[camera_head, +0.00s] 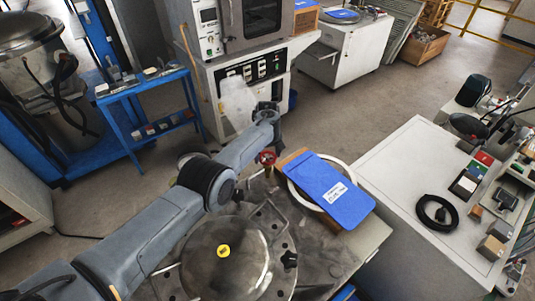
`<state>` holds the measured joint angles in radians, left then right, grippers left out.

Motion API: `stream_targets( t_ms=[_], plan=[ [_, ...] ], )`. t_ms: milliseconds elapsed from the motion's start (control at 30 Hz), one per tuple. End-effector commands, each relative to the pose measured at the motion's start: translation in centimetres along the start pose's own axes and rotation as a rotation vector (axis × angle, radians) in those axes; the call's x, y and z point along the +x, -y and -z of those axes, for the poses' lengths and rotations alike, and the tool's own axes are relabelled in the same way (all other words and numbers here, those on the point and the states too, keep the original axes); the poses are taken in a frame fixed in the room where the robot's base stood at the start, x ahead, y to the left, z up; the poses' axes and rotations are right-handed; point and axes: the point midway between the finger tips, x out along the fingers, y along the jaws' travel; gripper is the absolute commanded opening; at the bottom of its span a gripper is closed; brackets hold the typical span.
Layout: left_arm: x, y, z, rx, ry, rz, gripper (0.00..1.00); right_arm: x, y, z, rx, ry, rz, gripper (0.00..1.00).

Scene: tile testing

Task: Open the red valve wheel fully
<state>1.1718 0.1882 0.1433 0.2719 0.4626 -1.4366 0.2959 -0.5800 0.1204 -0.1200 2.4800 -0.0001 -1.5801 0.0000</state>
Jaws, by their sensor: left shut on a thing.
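The red valve wheel (266,158) is a small red shape at the back edge of the metal test rig, just left of a wooden block. My left arm comes in from the lower left and reaches over the rig. My left gripper (269,147) is at the wheel, below the end of the arm, shut on it. The fingers are small and mostly hidden by the wrist. Part of the wheel is covered. The round metal lid (225,262) of the rig, with a yellow label, lies in front. My right gripper is not in view.
A white-topped bench (400,190) with a coiled black cable (436,212) stands at right. A blue cart (148,95) and an oven (255,25) stand behind. Open floor lies between them.

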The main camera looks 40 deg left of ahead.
Motion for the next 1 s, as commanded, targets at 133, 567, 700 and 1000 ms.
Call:
stream_targets(
  t_ms=[133, 567, 700, 1000],
  plan=[
    [-0.11, -0.09, -0.01, -0.057, 0.0, -0.002, 0.47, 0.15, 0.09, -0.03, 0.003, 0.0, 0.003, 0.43],
    [-0.14, -0.07, -0.02, -0.107, 0.0, -0.001, 0.47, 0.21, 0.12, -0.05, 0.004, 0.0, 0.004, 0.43],
    [-0.14, -0.08, -0.02, -0.106, 0.0, -0.001, 0.47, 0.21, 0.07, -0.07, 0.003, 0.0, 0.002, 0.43],
    [-0.08, -0.05, -0.01, -0.104, 0.0, -0.001, 1.0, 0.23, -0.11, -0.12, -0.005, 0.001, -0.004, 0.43]
  ],
)
